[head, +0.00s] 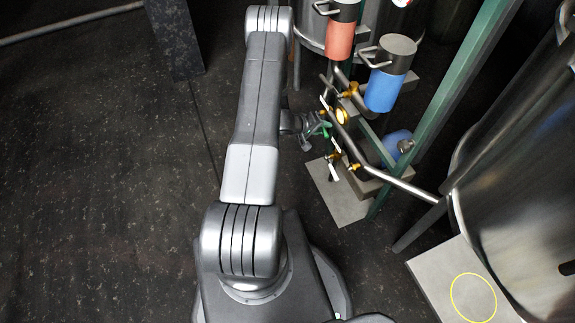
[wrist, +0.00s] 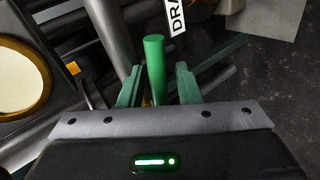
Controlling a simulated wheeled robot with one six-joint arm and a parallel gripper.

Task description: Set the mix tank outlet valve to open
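A green cylindrical valve handle (wrist: 155,65) stands between the two green fingers of my gripper (wrist: 158,82) in the wrist view. A narrow gap shows on each side of it, so the fingers are apart around it and not visibly clamped. In the head view my gripper (head: 322,131) reaches right from the arm to the pipework, with green at its tip. A white tag (wrist: 175,15) reading "DRA…" is just beyond the handle. No readable tag names the mix tank outlet, so I cannot tell whether this handle is that valve. The valve body is mostly hidden.
Brass valves (head: 352,90) and pipes (head: 398,185) crowd around my gripper. A round brass-rimmed gauge (wrist: 18,80) is close at left in the wrist view. Red (head: 339,40) and blue (head: 384,90) canisters, a green post (head: 440,115) and a steel tank (head: 525,180) stand right. Floor left is clear.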

